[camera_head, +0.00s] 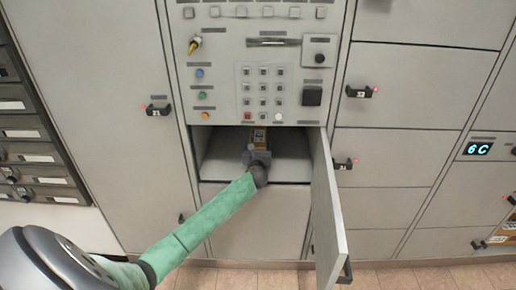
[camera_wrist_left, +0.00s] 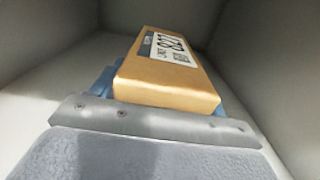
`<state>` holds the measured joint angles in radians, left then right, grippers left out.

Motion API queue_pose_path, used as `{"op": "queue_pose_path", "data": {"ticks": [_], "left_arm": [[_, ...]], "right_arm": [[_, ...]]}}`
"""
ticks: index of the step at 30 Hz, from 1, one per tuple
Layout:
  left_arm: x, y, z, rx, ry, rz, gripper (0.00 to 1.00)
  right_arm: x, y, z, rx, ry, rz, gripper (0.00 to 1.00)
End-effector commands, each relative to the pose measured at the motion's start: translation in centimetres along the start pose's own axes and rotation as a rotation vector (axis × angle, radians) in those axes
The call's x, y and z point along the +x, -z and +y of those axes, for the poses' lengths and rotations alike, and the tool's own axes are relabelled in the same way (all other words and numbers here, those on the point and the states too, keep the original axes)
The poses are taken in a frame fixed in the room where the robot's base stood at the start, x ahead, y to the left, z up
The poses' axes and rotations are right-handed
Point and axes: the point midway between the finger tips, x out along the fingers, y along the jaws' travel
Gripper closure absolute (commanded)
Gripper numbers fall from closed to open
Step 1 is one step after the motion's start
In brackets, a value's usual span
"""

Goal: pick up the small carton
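The small carton (camera_head: 259,135) is a brown box with a white printed label, inside the open locker compartment below the keypad panel. My left gripper (camera_head: 257,150) reaches into this compartment from the front. In the left wrist view the carton (camera_wrist_left: 170,80) lies lengthwise ahead of the gripper, label up. Blue finger pads (camera_wrist_left: 165,92) sit close along both its sides with no clear gap, so the gripper looks shut on it. The carton's underside is hidden. My right gripper is not in view.
The compartment's door (camera_head: 328,210) stands open at the right of the opening. The compartment floor (camera_head: 222,165) is clear beside the arm. Closed lockers stand around it; another brown item (camera_head: 497,240) shows at the far right.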

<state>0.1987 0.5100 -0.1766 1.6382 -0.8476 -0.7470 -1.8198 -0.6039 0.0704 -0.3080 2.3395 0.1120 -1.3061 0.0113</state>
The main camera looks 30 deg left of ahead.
Motion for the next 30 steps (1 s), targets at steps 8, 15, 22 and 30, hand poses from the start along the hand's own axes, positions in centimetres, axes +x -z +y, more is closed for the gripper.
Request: {"op": "queue_pose_path", "data": {"ticks": [8,15,22,30], "left_arm": [[0.0,-0.1,0.0,0.0,0.0,-0.001,0.7],[0.0,-0.3,0.0,0.0,0.0,-0.002,0.7],[0.0,-2.4,0.1,-0.001,0.0,-0.003,0.7],[-3.1,-3.4,0.0,0.0,0.003,0.0,0.7]], "right_arm": [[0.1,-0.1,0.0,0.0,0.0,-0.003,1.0],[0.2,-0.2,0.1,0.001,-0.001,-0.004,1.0],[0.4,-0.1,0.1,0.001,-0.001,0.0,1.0],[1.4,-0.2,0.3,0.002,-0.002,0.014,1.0]]}}
